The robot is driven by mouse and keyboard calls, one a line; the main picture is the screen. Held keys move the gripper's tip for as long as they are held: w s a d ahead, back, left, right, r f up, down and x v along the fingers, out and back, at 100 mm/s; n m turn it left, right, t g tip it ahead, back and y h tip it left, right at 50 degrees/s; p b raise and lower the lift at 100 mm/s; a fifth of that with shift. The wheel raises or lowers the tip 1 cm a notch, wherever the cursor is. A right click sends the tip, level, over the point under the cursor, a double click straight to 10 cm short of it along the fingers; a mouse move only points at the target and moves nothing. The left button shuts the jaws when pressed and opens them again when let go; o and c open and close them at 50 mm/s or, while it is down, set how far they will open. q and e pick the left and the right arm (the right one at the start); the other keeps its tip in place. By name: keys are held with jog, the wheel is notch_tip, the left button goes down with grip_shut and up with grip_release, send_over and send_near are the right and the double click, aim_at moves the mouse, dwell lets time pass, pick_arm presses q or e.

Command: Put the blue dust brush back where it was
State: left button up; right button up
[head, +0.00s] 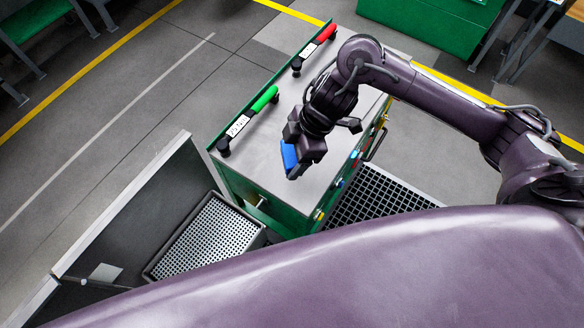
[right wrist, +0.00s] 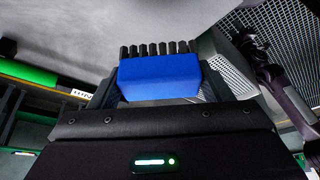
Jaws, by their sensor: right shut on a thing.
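The blue dust brush (head: 289,158) is held in my right gripper (head: 297,155) over the grey top of the green cabinet (head: 285,178). In the right wrist view the blue block of the brush (right wrist: 158,77) sits between the fingers, with a row of dark bristles (right wrist: 158,49) beyond it. My right gripper is shut on it. Whether the brush touches the cabinet top is hard to tell. My left gripper is not in view.
A green-handled tool (head: 250,120) and a red-handled tool (head: 315,48) lie along the cabinet's left edge. A perforated tray (head: 205,240) is at lower left, beside a grey panel (head: 130,205). A black grid (head: 375,195) lies right of the cabinet.

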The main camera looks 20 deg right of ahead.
aim_at(293, 166)
jog(key=shift+f, duration=3.25)
jog(key=shift+f, duration=0.15)
jog(key=o, duration=0.9)
jog(key=shift+o, duration=0.2)
jog(key=shift+d+r, duration=0.1)
jog(key=shift+r, duration=0.25)
jog(key=v, duration=1.1)
jog(key=shift+r, duration=0.3)
